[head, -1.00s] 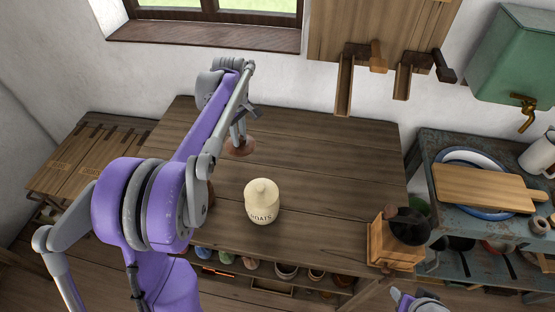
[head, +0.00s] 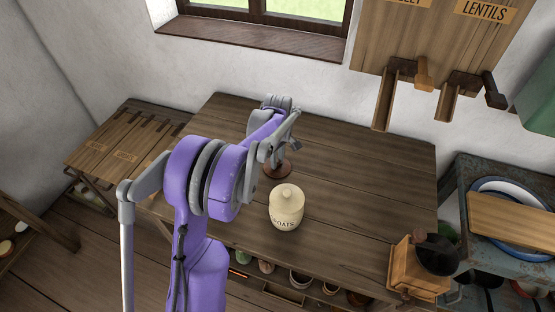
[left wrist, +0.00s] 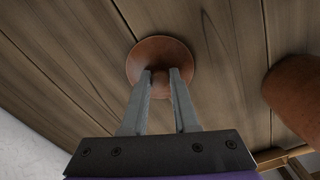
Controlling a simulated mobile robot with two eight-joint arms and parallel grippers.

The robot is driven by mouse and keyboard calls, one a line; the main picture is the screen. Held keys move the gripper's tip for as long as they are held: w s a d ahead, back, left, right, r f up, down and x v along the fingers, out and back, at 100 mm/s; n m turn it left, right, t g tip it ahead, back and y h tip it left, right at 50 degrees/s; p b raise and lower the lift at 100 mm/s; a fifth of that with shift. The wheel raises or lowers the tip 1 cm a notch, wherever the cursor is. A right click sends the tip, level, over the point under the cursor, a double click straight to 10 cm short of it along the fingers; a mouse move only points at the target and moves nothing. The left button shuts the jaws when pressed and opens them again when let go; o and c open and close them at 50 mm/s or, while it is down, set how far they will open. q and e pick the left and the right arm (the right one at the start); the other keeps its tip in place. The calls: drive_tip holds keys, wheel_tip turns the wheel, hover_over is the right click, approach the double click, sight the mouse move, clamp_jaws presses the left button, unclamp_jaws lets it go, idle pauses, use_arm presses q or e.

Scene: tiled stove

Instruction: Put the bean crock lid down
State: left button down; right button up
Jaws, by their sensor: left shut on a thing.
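The bean crock lid is a round reddish-brown disc (head: 283,172) over the rear middle of the wooden table (head: 360,185). My left gripper (head: 276,157) comes down on it from above. In the left wrist view the lid (left wrist: 160,48) lies flat behind the fingertips, and my left gripper (left wrist: 160,80) is shut on its knob. The lid is at or close above the boards; I cannot tell whether it touches. A rounded reddish-brown vessel, probably the crock, (left wrist: 296,98) shows at the right edge of the left wrist view; my arm hides that area in the head view. My right gripper is out of view.
A cream OATS jar (head: 286,208) stands in front of the lid, close to my left gripper. A wooden grinder (head: 418,268) stands at the table's front right corner. The table's right and rear parts are clear. The wall with the window (head: 265,30) rises behind.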

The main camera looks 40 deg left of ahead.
use_arm(q)
drive_tip(key=shift+f, duration=0.1)
drive_tip(key=c, duration=0.7)
unclamp_jaws()
drive_tip(key=shift+r, duration=0.3)
wheel_tip(320, 180, up, 12)
drive_tip(key=shift+f+p, duration=0.1)
drive_tip(key=shift+p, duration=0.25)
drive_tip(key=shift+f, duration=0.1)
